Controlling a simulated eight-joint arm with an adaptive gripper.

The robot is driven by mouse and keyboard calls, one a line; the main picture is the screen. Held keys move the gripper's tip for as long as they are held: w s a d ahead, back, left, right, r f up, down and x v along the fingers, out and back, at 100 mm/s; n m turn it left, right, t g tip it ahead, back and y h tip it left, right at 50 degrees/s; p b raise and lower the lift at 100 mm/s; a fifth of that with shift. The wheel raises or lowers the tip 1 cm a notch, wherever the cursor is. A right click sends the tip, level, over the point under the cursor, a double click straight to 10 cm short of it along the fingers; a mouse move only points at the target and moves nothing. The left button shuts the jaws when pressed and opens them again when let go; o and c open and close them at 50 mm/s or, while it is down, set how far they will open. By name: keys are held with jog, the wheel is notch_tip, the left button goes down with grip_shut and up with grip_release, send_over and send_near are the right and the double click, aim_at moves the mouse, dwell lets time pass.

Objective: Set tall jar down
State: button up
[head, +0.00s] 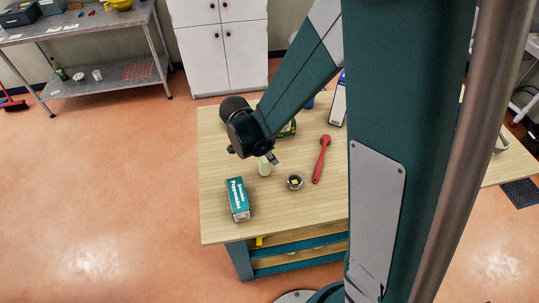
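A pale green, upright container (265,168), which looks like the tall jar, shows at the wooden table just below my gripper (256,155). The gripper points down over it and hides its upper part. One finger shows close beside the jar's right side. I cannot tell whether the fingers touch or grip it, or whether its base rests on the tabletop (222,140).
A green and white box (238,198) is at the front left. A small round tin (294,182) and a red spoon-like utensil (321,160) lie to the right. A green-yellow item (288,129) and a blue-white box (339,103) are behind. The left tabletop is clear.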

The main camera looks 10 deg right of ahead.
jog(key=shift+f, duration=0.3)
jog(key=o, duration=1.1)
jog(key=shift+c, duration=0.2)
jog(key=shift+r, duration=0.1)
jog(key=shift+v, duration=6.05)
jog(key=shift+w, duration=0.1)
jog(key=shift+d, duration=0.1)
